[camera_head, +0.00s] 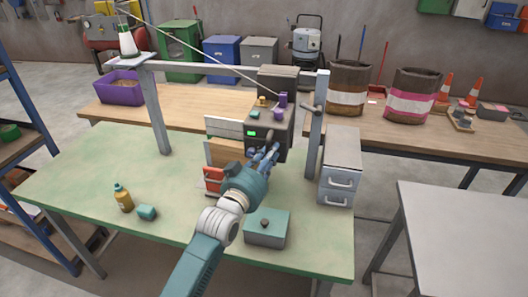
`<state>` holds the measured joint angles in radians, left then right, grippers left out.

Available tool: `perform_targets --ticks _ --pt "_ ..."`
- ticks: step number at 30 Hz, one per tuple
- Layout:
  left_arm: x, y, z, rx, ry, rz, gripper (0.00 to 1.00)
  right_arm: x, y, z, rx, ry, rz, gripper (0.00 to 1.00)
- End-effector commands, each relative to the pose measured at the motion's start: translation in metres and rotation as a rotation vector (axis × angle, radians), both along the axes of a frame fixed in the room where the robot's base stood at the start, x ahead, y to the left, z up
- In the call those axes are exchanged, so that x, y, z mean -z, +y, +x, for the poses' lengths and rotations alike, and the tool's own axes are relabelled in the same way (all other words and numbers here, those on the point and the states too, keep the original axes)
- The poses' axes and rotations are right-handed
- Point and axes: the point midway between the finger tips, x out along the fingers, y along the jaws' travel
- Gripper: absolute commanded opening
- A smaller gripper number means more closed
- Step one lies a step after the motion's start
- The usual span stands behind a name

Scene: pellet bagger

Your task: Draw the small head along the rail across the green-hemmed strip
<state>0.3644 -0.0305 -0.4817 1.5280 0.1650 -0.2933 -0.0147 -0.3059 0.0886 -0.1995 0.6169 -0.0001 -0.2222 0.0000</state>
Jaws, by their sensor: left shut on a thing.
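The small head appears to be the dark grey box (268,128) with a lit green display and purple parts on top. It sits near the right post of the frame on the green table. The rail (215,68) spans between two posts above the table, partly hidden behind the head. My left gripper (265,156), with blue fingers, is shut at the head's lower front; the fingers hide the exact grip. A green-hemmed strip cannot be made out clearly; pale and brown panels (228,152) stand just left of the head. My right gripper is not in view.
The table's left part is mostly clear.

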Motion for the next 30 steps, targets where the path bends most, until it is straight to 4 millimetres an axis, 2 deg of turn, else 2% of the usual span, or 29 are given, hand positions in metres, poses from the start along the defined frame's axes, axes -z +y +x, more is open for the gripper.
perform_targets --ticks 9,15,19,20,21,30 --pt "0.001 -0.009 -0.003 0.003 0.002 -0.001 0.00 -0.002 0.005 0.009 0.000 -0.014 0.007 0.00" --pt "0.001 -0.011 -0.004 0.006 0.002 -0.002 0.00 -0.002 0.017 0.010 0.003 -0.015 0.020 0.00" --pt "0.001 -0.012 -0.005 0.006 0.004 -0.003 0.00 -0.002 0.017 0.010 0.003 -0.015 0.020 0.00" --pt "0.001 -0.012 -0.005 0.006 0.004 -0.003 0.25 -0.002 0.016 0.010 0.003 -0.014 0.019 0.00" --pt "0.001 -0.012 -0.005 0.007 0.004 -0.003 0.33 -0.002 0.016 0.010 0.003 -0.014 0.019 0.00" --pt "0.000 -0.010 -0.004 0.004 0.001 -0.002 0.35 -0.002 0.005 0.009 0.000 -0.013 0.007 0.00"
